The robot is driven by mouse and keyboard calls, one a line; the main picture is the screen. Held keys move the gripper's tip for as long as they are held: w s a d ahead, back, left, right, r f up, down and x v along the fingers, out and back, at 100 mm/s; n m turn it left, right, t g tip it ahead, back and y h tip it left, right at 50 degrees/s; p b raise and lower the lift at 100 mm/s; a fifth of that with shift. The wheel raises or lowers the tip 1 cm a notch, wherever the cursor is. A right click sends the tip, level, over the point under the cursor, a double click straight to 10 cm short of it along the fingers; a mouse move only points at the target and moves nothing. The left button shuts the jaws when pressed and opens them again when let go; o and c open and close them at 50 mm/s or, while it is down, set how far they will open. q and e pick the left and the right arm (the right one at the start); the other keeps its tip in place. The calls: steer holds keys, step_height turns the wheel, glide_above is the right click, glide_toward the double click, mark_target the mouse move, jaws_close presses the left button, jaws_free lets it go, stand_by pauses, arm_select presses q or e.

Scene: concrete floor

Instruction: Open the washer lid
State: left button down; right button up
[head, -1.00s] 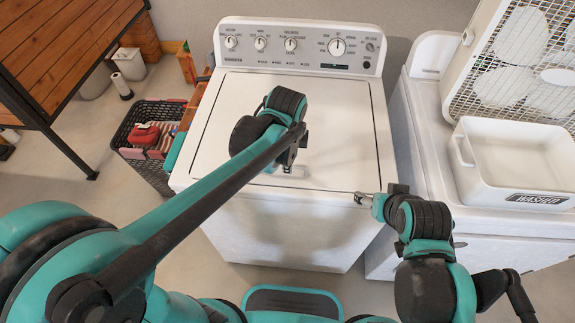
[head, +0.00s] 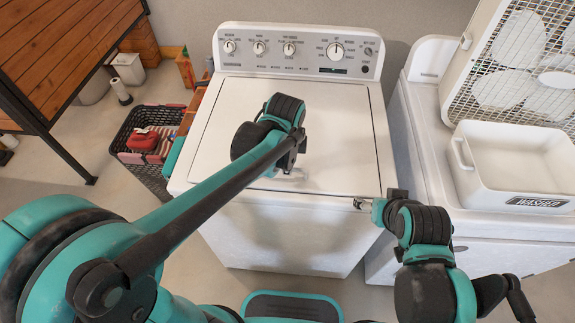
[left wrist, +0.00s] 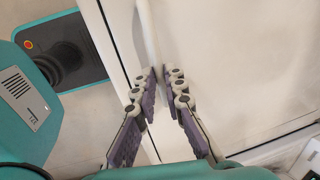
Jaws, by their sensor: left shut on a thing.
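The white washer (head: 290,235) stands in front of me with its control panel at the back. Its lid (head: 345,120) lies flat and looks closed. My left gripper (head: 291,174) is at the lid's front edge, near the middle, and is partly hidden by my arm in the head view. In the left wrist view my left gripper (left wrist: 160,76) has its fingertips close together at a pale curved handle (left wrist: 148,30) on the lid's edge; the contact itself is hard to see. My right gripper (head: 362,203) is by the washer's front right corner, too small to tell its opening.
A second white machine (head: 425,130) stands close on the right, bearing a white tub (head: 515,175) and a box fan (head: 520,60). A dark basket (head: 150,170) is left of the washer. A wooden table (head: 60,55) is at the far left.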

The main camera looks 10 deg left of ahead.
arm_select(q)
steer(key=w+r+p, duration=0.4)
steer(key=r+p, duration=0.1)
steer(key=r, duration=0.3)
steer(key=w+r+p, duration=0.3)
steer(key=r+p, duration=0.3)
steer(key=r, duration=0.3)
steer(key=w+r+g+p, duration=0.1)
steer(key=w+r+p, duration=0.3)
steer(key=r+p, duration=0.2)
step_height(320, 180, up, 2)
steer(key=shift+w+r, duration=0.2)
steer(key=shift+w, duration=0.15)
